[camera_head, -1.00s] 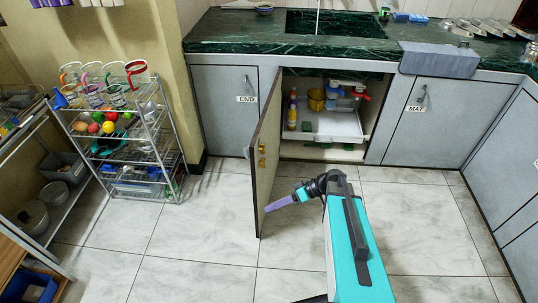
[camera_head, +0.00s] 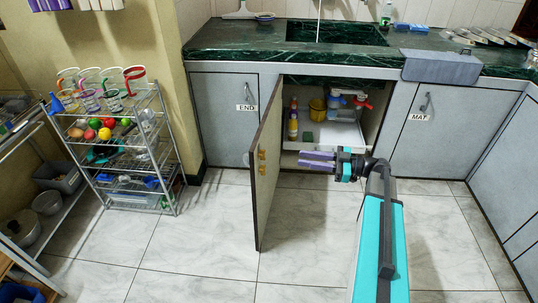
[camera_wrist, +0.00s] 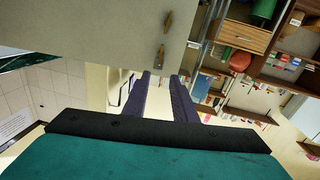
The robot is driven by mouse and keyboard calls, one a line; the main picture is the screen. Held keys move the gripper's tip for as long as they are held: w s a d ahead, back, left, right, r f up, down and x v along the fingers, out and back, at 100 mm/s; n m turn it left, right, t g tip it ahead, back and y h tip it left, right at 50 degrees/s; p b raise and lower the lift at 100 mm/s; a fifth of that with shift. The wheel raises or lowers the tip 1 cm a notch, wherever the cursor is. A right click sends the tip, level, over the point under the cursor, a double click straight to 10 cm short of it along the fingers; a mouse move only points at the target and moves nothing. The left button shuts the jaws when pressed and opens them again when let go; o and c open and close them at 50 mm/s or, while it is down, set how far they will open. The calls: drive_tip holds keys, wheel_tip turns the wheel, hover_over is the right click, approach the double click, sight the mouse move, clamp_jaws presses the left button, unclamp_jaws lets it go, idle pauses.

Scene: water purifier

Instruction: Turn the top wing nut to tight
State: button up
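The white and blue water purifier (camera_head: 344,110) sits inside the open cabinet under the sink. Red parts show on it, one at its left (camera_head: 333,102) and one at its upper right (camera_head: 364,103). The purifier does not show there.
The open cabinet door (camera_head: 264,165) stands out to the left of my gripper. A yellow cup (camera_head: 317,108) and a bottle (camera_head: 293,119) stand in the cabinet left of the purifier. A wire rack (camera_head: 125,150) stands further left. Floor (camera_head: 215,235) is clear in front.

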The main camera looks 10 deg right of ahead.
sight(263, 155)
drive_tip(key=shift+a, duration=0.15)
drive_tip(key=x, duration=1.3)
drive_tip(key=shift+w+a, duration=0.15)
drive_tip(key=shift+a, duration=0.15)
drive_tip(key=shift+f, duration=0.1)
drive_tip(key=shift+c, duration=0.4)
clamp_jaws()
